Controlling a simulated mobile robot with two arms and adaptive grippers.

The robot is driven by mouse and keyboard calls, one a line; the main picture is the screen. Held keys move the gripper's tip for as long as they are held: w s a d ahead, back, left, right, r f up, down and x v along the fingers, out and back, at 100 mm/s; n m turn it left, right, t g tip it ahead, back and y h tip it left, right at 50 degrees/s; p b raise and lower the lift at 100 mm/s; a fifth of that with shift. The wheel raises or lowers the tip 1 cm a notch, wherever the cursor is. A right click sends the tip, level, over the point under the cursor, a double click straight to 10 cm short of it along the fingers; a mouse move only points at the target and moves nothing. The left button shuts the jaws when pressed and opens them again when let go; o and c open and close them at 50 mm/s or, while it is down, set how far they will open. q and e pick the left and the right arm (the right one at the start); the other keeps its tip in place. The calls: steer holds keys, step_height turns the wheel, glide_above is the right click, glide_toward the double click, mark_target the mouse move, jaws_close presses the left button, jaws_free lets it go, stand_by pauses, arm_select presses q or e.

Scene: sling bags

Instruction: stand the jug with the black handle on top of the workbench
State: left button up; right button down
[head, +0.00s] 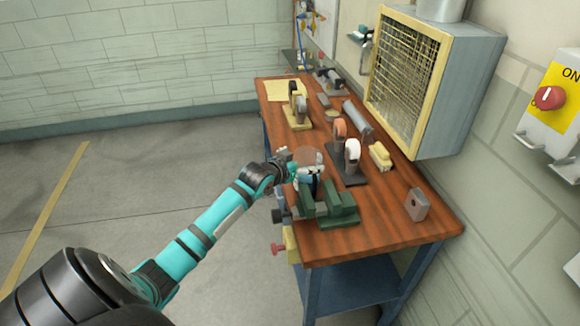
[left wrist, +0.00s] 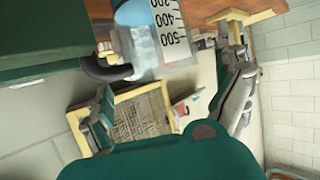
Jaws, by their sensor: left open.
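The jug (head: 311,173) is small and partly clear, with pale blue and white on it. In the head view it is at the workbench (head: 385,225), just behind a green vise, and looks upright. In the left wrist view the jug (left wrist: 172,35) shows upside down with black scale marks, and its black handle (left wrist: 106,70) sticks out to the left. My left gripper (head: 287,160) is open at the bench's left edge, close beside the jug. In its wrist view the fingers (left wrist: 168,103) are spread wide with nothing gripped. The jug's base is hidden or unclear. My right gripper is not in view.
The green vise (head: 335,205) stands in front of the jug. Several tools and stands crowd the bench's back, including one with a white round top (head: 352,150). A grey block (head: 417,205) sits at the right. Bare wood lies at the front right.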

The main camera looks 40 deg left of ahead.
arm_select(q)
steer(key=v, duration=0.8)
steer(key=shift+s+b, duration=0.3)
steer(key=shift+b, duration=0.15)
steer(key=shift+r, duration=0.1)
